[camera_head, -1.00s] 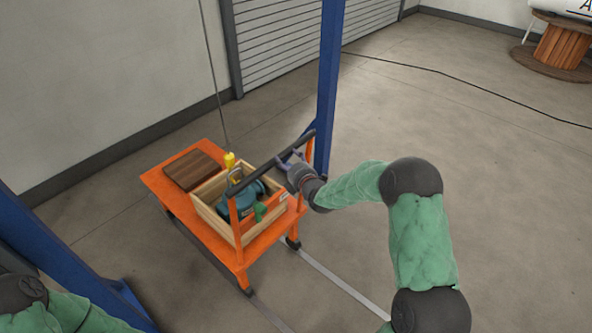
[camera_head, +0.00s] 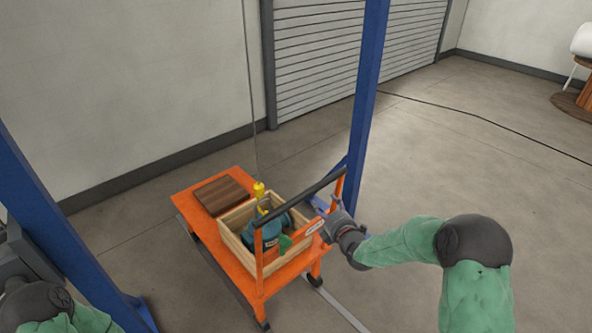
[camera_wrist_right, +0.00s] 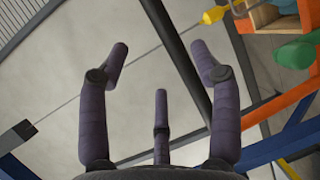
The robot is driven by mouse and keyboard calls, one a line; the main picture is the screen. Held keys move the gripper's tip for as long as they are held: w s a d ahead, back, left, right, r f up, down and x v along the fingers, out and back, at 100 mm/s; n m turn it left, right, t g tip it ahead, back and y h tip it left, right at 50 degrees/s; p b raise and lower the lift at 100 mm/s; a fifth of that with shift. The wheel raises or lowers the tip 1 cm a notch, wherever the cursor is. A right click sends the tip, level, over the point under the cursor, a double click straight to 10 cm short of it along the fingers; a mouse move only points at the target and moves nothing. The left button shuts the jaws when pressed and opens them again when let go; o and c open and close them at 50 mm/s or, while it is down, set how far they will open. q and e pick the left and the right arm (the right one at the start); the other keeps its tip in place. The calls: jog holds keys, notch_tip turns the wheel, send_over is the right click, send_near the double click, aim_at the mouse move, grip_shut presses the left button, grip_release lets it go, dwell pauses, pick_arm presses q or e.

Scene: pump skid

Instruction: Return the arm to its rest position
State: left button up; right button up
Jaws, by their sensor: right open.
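My right gripper (camera_head: 333,212) is in the head view, just below the right end of the cart's black handle bar (camera_head: 306,187). In the right wrist view its three purple-grey fingers (camera_wrist_right: 155,72) are spread open with nothing between them. The handle bar (camera_wrist_right: 181,58) runs behind the fingers there, and I see no contact. My right arm (camera_head: 410,243) reaches in from the lower right, bent at the elbow. Part of my left arm (camera_head: 40,306) shows at the lower left; its gripper is outside the picture.
The orange cart (camera_head: 205,228) carries a wooden crate (camera_head: 238,248) with a teal pump (camera_head: 270,230) and a brown board (camera_head: 222,195). A yellow hoist hook (camera_head: 260,190) hangs over the crate. Blue posts (camera_head: 367,90) stand beside the cart.

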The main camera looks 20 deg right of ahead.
jog(key=s+a+f+m+g+y, duration=0.1)
jog(key=s+a+f+m+g, duration=0.45)
jog(key=f, duration=0.55)
jog(key=s+a+f+m+g+y, duration=0.1)
jog(key=s+a+f+m+g, duration=0.1)
jog(key=s+a+f+m, duration=0.7)
jog(key=s+a+f+m+g+y, duration=0.1)
jog(key=s+a+f+m+g, duration=0.2)
jog(key=s, duration=0.6)
jog(key=s+a+f+m+g+y, duration=0.1)
jog(key=s+a+f+m+g, duration=0.2)
jog(key=s+a+f+g, duration=0.2)
jog(key=s+f, duration=0.3)
jog(key=s, duration=0.1)
jog(key=shift+s+a+f+m, duration=0.15)
jog(key=shift+s+f+m, duration=0.05)
jog(key=shift+s+m, duration=0.15)
